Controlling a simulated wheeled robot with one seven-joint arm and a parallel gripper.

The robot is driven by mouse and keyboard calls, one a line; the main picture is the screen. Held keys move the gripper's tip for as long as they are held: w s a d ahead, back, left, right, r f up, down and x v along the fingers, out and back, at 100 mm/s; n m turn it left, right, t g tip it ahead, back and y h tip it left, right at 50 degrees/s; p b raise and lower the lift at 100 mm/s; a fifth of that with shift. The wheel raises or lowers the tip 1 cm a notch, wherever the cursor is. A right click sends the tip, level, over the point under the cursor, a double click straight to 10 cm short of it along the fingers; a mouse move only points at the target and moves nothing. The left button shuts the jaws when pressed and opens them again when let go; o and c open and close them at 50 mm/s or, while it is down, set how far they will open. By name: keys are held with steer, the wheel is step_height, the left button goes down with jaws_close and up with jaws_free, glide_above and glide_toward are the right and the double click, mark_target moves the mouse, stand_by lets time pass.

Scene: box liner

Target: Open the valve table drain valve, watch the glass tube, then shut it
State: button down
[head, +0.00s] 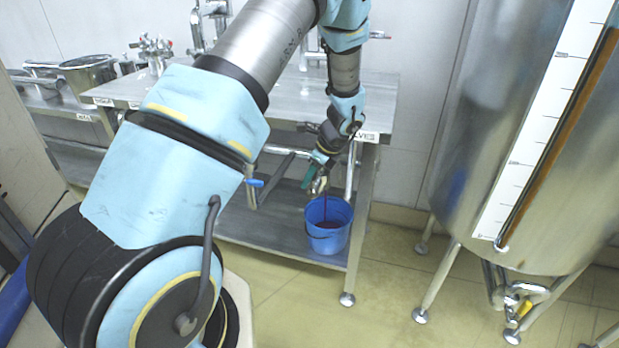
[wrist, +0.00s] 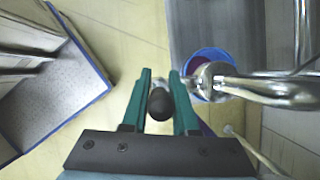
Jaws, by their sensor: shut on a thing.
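My gripper (head: 313,172) points down at the front of the steel valve table (head: 368,110). In the wrist view its green fingers (wrist: 160,82) are closed around a black rounded handle end (wrist: 160,104). The steel drain valve (head: 320,186) is just below the fingers, partly hidden by them; its pipe (wrist: 270,91) runs right in the wrist view. A thin dark red stream (head: 326,206) falls from the outlet into a blue bucket (head: 327,243), which holds dark red liquid. The glass tube (head: 560,140) on the tank shows a brown column beside a white scale; its top is out of view.
The steel tank (head: 465,150) stands at right on legs, with a yellow-handled valve (head: 522,308) underneath. A blue-handled lever (head: 255,183) sticks out left of my gripper. Fittings (head: 152,50) stand on the table top. Floor between table and tank is clear.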

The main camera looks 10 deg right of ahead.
steer(key=c, duration=0.7)
jaws_free()
steer(key=shift+r, duration=0.1)
steer(key=v, duration=1)
steer(key=shift+s+d+r, duration=0.1)
steer(key=shift+s+r, duration=0.05)
steer(key=shift+r, duration=0.15)
steer(key=s+a+r+n+h+p, duration=0.1)
steer(key=s+a+r+n, duration=0.3)
steer(key=a+n, duration=0.4)
steer(key=s+a+r+n+g+h+p, duration=0.1)
steer(key=s+a+r+n, duration=0.3)
steer(key=a+n, duration=0.4)
steer(key=s+a+r+n+h+p, duration=0.2)
steer(key=s+a+r+n+p, duration=0.1)
steer(key=s+a+n, duration=0.3)
steer(key=shift+s+a+r+n+p, duration=0.1)
steer(key=shift+a+r+n+p, duration=0.1)
steer(key=shift+a+r+n, duration=0.4)
steer(key=shift+s+a+r+n+p, duration=0.15)
steer(key=shift+a+r+n, duration=0.15)
steer(key=shift+a+n, duration=0.45)
